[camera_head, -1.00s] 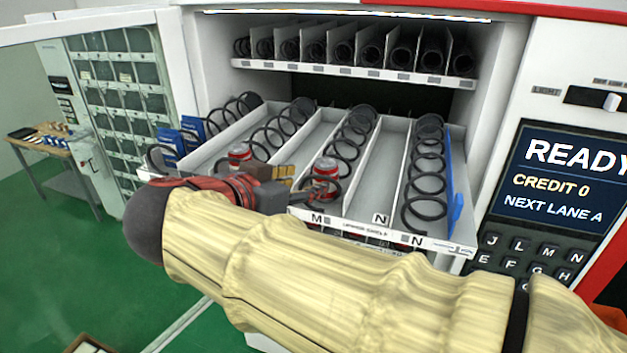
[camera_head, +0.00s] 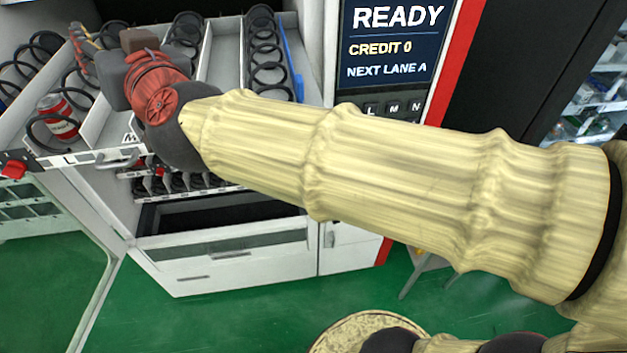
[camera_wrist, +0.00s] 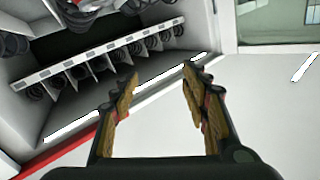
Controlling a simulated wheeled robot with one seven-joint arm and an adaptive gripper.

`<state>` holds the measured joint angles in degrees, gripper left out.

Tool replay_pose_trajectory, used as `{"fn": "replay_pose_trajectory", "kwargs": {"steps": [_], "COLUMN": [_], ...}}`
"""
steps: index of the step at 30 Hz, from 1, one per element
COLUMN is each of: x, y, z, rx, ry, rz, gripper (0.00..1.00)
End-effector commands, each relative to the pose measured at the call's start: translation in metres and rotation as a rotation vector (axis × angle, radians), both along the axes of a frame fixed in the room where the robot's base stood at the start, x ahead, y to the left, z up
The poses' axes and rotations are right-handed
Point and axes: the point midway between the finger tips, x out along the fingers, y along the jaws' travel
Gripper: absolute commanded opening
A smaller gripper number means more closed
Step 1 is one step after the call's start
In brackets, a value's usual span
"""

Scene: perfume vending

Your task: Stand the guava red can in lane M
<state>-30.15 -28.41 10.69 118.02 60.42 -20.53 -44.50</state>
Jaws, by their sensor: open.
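A red can (camera_head: 58,117) with a pale top stands inside the coil at the front of the lane labelled L, left in the head view. The label of lane M (camera_head: 130,137) shows partly beside my wrist. The front of lane M is hidden behind my arm. My gripper (camera_head: 82,42) is above and behind the red can in the picture, over the shelf. In the wrist view my gripper (camera_wrist: 162,75) is open, with nothing between its fingers. A red and silver shape (camera_wrist: 85,5) at the top edge there is too cut off to name.
Spiral coils and low lane dividers surround the gripper. Another row of coils (camera_wrist: 110,57) shows in the wrist view. A red latch (camera_head: 14,168) sits at the shelf's left front. A keypad and screen (camera_head: 390,45) stand to the right.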

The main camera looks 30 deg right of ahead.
Motion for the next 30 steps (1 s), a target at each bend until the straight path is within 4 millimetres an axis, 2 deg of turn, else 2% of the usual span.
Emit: {"fn": "replay_pose_trajectory", "kwargs": {"steps": [2,5,8,9,12,16,18,21,24,30], "x": [-0.016,-0.043,-0.077,-0.093,-0.136,-0.188,-0.210,-0.230,-0.238,-0.238], "y": [-0.010,-0.024,-0.050,-0.064,-0.105,-0.155,-0.175,-0.192,-0.198,-0.198], "z": [-0.023,-0.072,-0.131,-0.156,-0.215,-0.268,-0.285,-0.299,-0.304,-0.304], "rx": [-0.046,-0.116,-0.187,-0.213,-0.268,-0.313,-0.326,-0.336,-0.339,-0.340], "ry": [0.055,0.186,0.359,0.440,0.645,0.864,0.946,1.017,1.046,1.048], "rz": [0.080,0.163,0.194,0.189,0.145,0.050,0.003,-0.044,-0.062,-0.062], "gripper": [0.46,0.46,0.46,0.46,0.46,0.46,0.46,0.46,0.46,0.46]}}
